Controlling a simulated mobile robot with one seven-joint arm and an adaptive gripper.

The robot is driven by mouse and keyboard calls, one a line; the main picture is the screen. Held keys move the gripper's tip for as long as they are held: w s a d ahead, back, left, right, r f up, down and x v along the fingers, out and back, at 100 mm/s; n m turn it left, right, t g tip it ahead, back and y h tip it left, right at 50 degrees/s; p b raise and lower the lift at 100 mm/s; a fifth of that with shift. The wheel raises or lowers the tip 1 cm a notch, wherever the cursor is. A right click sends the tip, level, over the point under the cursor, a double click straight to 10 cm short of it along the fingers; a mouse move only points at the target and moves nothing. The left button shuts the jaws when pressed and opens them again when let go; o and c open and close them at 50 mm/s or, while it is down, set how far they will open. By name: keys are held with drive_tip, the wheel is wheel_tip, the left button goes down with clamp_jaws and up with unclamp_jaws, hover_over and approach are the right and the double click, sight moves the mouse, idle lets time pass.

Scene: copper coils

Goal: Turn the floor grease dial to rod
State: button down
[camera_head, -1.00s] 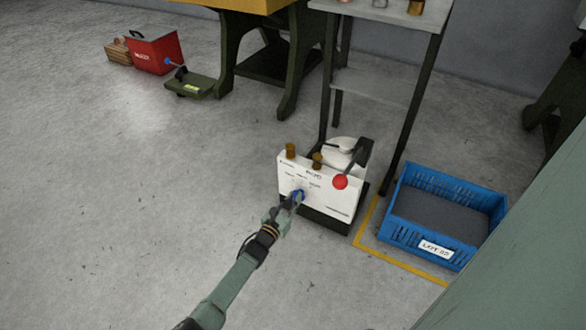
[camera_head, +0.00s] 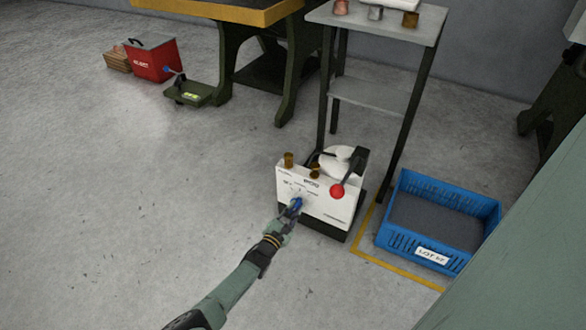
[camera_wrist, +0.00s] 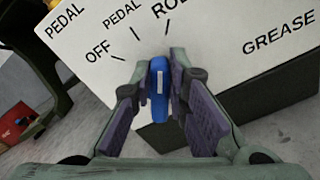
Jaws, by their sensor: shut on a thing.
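The grease dial is a blue knob (camera_wrist: 159,92) with a white line, on the front of a white box (camera_head: 335,208) standing on the floor; the knob (camera_head: 297,203) also shows in the head view. OFF, PEDAL and ROD are printed around it. The white line runs up the picture, roughly toward the ROD label (camera_wrist: 170,8); I cannot tell whether it lines up exactly. My gripper (camera_wrist: 158,100) is shut on the knob, one finger on each side. In the head view my gripper (camera_head: 288,216) reaches the box front from below left.
A red-balled lever (camera_head: 337,191) and brass fittings (camera_head: 288,160) sit on the box. A blue crate (camera_head: 452,263) stands to the right inside yellow floor tape. A tall grey stand (camera_head: 378,18) is behind. A green pedal (camera_head: 190,97) and red box (camera_head: 152,61) lie far left.

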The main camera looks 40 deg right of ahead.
drive_tip(key=shift+m, duration=0.8)
drive_tip(key=shift+f, duration=0.1)
drive_tip(key=c, duration=1.6)
unclamp_jaws()
drive_tip(key=shift+o, duration=0.2)
drive_tip(key=shift+s, duration=0.1)
drive_tip(key=v, duration=1.2)
